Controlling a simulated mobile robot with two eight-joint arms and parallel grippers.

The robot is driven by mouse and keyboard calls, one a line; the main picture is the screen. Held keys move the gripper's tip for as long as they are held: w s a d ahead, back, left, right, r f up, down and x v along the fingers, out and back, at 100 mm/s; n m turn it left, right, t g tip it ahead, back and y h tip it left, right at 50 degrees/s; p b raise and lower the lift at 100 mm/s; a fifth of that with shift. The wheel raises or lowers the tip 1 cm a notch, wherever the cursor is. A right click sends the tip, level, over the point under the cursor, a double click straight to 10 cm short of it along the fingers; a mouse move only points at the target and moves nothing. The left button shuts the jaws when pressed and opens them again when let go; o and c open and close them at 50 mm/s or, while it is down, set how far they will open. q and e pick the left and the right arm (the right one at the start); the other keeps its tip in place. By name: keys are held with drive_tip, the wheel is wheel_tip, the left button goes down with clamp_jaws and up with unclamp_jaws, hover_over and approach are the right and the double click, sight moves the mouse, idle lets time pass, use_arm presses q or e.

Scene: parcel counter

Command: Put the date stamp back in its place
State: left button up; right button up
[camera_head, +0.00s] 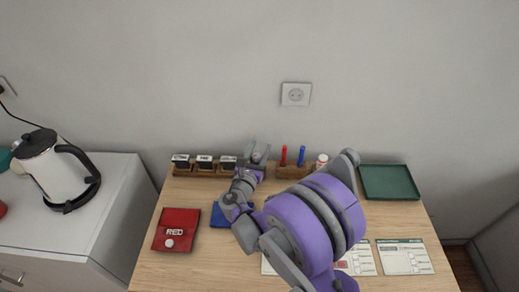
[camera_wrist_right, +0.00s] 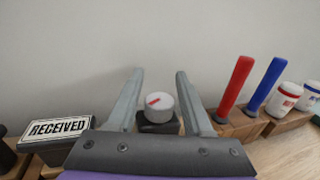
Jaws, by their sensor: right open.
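The date stamp (camera_wrist_right: 160,107), with a round white top bearing a red mark and a dark base, stands upright between the open fingers of my right gripper (camera_wrist_right: 158,100) in the right wrist view. Its lower end is hidden by the gripper body, so I cannot tell what it rests on. In the head view my right gripper (camera_head: 257,156) is at the right end of the wooden stamp rack (camera_head: 211,174), close to the wall. My left gripper is not in view.
A red marker (camera_wrist_right: 236,85) and a blue marker (camera_wrist_right: 262,84) stand right of the fingers, beside small white bottles (camera_wrist_right: 288,96). A red pad (camera_head: 177,230), partly hidden blue pad (camera_head: 218,215), green tray (camera_head: 389,182) and forms (camera_head: 403,257) lie on the table.

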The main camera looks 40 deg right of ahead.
sight(255, 159)
drive_tip(key=shift+v, duration=2.6)
drive_tip(key=o, duration=0.6)
drive_tip(key=shift+c, duration=0.2)
drive_tip(key=v, duration=1.1)
drive_tip(key=shift+d+b, duration=0.1)
drive_tip(key=shift+b, duration=0.3)
drive_tip(key=shift+d, duration=0.1)
